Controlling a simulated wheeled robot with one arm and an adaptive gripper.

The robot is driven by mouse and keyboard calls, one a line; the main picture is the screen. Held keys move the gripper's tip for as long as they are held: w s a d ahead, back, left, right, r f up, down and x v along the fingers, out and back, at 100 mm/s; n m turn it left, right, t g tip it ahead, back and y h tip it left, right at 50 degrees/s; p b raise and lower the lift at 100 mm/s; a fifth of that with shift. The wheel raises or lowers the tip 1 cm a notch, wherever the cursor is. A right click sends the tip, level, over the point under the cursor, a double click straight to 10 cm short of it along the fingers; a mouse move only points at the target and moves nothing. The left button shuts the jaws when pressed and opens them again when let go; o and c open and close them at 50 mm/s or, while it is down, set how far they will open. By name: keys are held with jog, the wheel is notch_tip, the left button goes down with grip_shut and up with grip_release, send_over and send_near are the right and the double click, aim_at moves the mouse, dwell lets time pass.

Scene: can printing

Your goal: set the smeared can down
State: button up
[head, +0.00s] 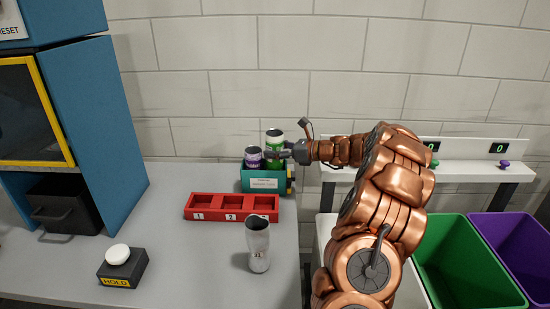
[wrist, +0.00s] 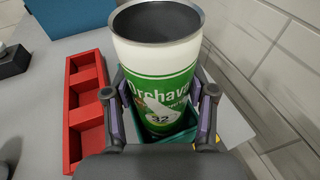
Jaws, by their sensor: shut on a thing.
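The green-and-white can (head: 274,136) is upright, with a dark open top. In the wrist view the can (wrist: 158,62) has green lettering and a pale smeared-looking patch low on its label. My gripper (head: 284,153) is shut on it, with a finger on each side in the wrist view (wrist: 162,105). The can's lower end is over or inside a teal box (head: 262,184) at the back of the counter. Its base is hidden, so I cannot tell if it rests on the box floor. A purple-and-white can (head: 253,159) stands in the box just left of it.
A red tray (head: 213,214) with numbered, empty-looking compartments sits in front of the box. A plain silver can (head: 258,246) stands nearer. A HOLD button (head: 122,266) and blue cabinet (head: 105,125) are left. Green (head: 465,270) and purple (head: 515,250) bins stand right.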

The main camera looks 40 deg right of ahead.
aim_at(282, 161)
jog(key=shift+f, duration=1.4)
jog(key=shift+f, duration=0.65)
jog(key=o, duration=0.8)
jog(key=shift+f, duration=0.1)
jog(key=shift+c, duration=0.2)
jog(key=shift+s+d+r, duration=0.2)
jog(key=shift+r, duration=0.55)
jog(key=b+v, duration=0.1)
jog(key=v, duration=1)
jog(key=shift+s+b, duration=0.25)
jog(key=shift+b, duration=0.05)
